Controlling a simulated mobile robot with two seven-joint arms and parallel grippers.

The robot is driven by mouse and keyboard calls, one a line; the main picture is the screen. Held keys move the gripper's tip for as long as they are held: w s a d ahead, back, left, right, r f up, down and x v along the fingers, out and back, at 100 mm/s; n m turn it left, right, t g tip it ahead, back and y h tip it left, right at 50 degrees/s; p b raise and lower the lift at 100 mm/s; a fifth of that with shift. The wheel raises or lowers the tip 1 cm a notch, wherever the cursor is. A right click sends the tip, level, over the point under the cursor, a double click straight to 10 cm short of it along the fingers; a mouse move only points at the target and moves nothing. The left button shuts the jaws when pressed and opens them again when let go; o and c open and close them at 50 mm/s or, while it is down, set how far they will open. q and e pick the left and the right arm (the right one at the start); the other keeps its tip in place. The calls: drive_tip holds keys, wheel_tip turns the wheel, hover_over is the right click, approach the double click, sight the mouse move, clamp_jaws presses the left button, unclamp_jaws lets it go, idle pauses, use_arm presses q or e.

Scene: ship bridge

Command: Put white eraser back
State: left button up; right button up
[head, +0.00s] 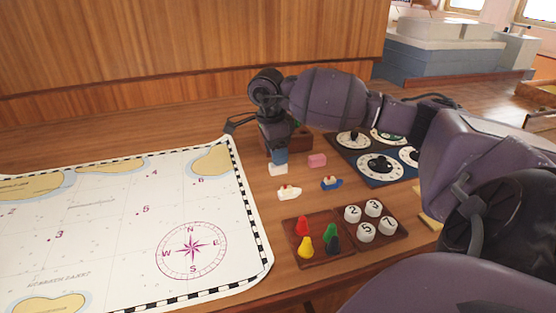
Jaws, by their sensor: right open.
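A white eraser with what looks like a blue sleeve (278,169) is on the wooden desk, to the right of the chart. My right gripper (277,150) points down directly over it and is open. The fingertips hide the eraser's upper part, and I cannot tell if they touch it. A brown wooden box (302,137) stands just behind the gripper, partly hidden by it. A pink eraser (317,160) lies to the right of the white one. My left gripper is not in view.
A chart (120,225) covers the left of the desk. Small white (289,193) and blue (331,184) boats lie in front of the erasers. A tray with coloured pawns (318,261), numbered white pieces (366,231) and a dial panel (378,167) fill the right.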

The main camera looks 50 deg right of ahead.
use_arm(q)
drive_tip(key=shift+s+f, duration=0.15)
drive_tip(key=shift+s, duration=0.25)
use_arm(e)
wheel_tip(320, 180, up, 8)
drive_tip(key=a, duration=0.1)
drive_tip(key=shift+w+r, duration=0.25)
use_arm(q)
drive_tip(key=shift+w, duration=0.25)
